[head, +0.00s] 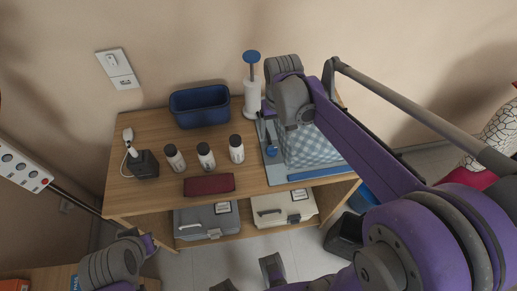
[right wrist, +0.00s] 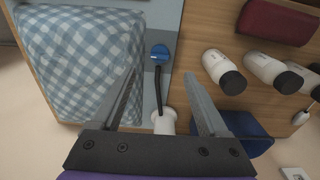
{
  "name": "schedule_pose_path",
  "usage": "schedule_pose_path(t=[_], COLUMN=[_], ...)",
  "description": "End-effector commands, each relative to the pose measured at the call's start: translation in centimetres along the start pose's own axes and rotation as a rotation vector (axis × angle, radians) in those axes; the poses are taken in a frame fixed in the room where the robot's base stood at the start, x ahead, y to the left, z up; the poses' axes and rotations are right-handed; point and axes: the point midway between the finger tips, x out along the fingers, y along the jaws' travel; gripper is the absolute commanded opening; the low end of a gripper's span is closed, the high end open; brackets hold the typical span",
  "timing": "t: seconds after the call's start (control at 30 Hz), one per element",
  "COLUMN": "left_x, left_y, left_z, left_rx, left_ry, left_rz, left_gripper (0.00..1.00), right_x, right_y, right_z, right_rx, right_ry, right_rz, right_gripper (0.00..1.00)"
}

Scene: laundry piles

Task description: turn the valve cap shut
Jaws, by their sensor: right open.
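The valve cap is a small round blue disc on the flat grey-blue edge of a storage bag (head: 309,148) filled with checked cloth. The cap (head: 271,151) shows beside the checked cloth in the head view, and the cap (right wrist: 160,51) is clear in the right wrist view. My right gripper (right wrist: 162,73) is open and empty, its fingers pointing toward the cap with the cap just past the tips, between their lines. A dark strip runs from the cap toward the white pump (right wrist: 163,121).
The pump (head: 251,98) stands upright near the back, close to my right arm. Cases sit on the shelf below.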

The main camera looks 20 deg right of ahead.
Motion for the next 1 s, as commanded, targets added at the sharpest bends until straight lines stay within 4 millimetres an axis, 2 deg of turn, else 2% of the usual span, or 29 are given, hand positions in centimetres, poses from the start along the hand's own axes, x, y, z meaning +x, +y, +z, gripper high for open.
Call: schedule_pose_path(t=[0.1,0.27,0.37,0.7,0.83,1.0], left_x=[0.1,0.2,0.3,0.8,0.9,0.9], left_y=[0.0,0.0,0.0,0.0,0.0,0.0], left_z=[0.1,0.2,0.3,0.7,0.8,0.9], left_rx=[0.0,0.0,0.0,0.0,0.0,0.0], left_ry=[-0.001,-0.001,-0.002,-0.006,-0.006,-0.006], left_rz=[0.0,0.0,0.0,0.0,0.0,0.0], left_gripper=[0.0,0.0,0.0,0.0,0.0,0.0], right_x=[0.5,1.4,2.8,9.1,10.6,11.4], right_y=[0.5,0.6,0.6,0.6,0.6,0.6], right_z=[-1.3,-1.6,-1.6,-1.2,-1.2,-1.1], right_rx=[0.018,0.024,0.023,0.022,0.022,0.022], right_ry=[-0.034,-0.048,-0.047,-0.046,-0.046,-0.045], right_rz=[0.003,0.004,0.004,0.003,0.003,0.003], right_gripper=[0.78,0.78,0.78,0.78,0.78,0.78])
